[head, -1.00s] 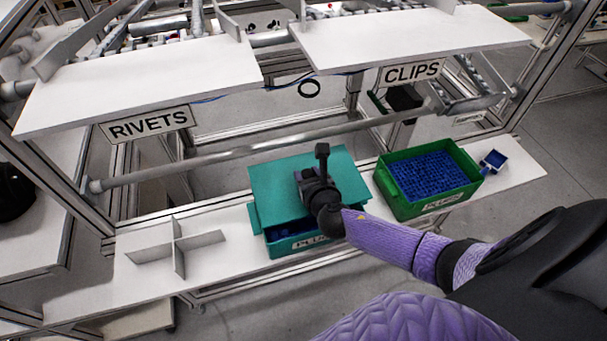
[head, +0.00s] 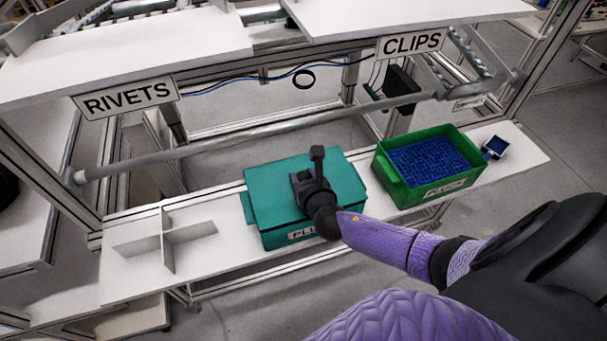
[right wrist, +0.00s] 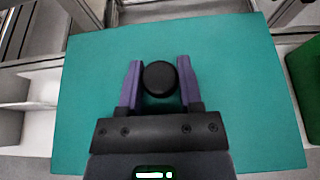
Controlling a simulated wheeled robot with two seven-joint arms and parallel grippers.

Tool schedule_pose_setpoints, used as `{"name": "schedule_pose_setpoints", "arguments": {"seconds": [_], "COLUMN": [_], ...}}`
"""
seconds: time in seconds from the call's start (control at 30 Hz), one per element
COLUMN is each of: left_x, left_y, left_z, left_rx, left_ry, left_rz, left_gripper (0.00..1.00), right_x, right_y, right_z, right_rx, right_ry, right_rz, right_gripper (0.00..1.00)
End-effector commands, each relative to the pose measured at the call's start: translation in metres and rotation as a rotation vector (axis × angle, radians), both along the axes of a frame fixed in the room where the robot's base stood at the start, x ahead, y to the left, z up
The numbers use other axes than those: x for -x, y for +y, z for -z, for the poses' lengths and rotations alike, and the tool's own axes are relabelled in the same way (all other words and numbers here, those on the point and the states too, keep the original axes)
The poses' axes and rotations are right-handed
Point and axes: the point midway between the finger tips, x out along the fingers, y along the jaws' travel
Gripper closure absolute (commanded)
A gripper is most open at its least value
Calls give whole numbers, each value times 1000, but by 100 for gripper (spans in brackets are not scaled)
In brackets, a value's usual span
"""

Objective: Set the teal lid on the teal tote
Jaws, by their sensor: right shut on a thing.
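The teal lid (head: 270,188) lies over the top of the teal tote (head: 278,238) on the white lower shelf in the head view. The lid covers the opening, and the tote's front wall with its label shows below it. My right gripper (head: 316,172) is above the lid, shut on the lid's black knob. In the right wrist view the two purple fingers (right wrist: 160,85) stand on either side of the round black knob (right wrist: 159,78), with the teal lid (right wrist: 235,75) spread beneath. Whether the lid's edges sit fully on the rim is hard to tell. My left gripper is not in view.
A green tote (head: 392,184) full of blue parts stands just right of the teal tote. White crossed dividers (head: 168,240) stand on the left of the shelf. A metal rail (head: 250,140) runs behind.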

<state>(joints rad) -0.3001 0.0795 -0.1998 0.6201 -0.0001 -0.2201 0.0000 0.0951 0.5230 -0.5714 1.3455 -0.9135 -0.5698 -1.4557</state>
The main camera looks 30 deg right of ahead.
Motion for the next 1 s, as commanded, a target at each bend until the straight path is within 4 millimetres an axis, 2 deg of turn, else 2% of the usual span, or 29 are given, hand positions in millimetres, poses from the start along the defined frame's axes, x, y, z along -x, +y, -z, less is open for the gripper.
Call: {"name": "schedule_pose_setpoints", "arguments": {"seconds": [0.03, 0.1, 0.37, 0.4, 0.57, 0.6, 0.87, 1.0], "left_x": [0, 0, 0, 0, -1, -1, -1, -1], "left_y": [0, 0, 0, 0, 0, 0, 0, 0], "left_z": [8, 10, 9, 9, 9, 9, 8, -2], "left_rx": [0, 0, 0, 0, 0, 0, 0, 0], "left_ry": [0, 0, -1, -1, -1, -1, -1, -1], "left_rz": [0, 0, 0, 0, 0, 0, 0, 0], "left_gripper": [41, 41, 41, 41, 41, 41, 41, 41], "right_x": [0, 0, 0, 0, 0, 0, 3, 24], "right_y": [0, 0, 0, 0, 0, 0, 1, 6], "right_z": [8, 11, 11, 11, 11, 11, 10, -1], "right_rx": [0, -1, -1, -1, -1, -1, 0, -2], "right_ry": [0, 0, 0, 0, 0, 0, 1, 3], "right_rz": [0, 0, 0, 0, 0, 0, 0, -3], "right_gripper": [100, 100, 100, 50, 16, 13, 13, 13]}}
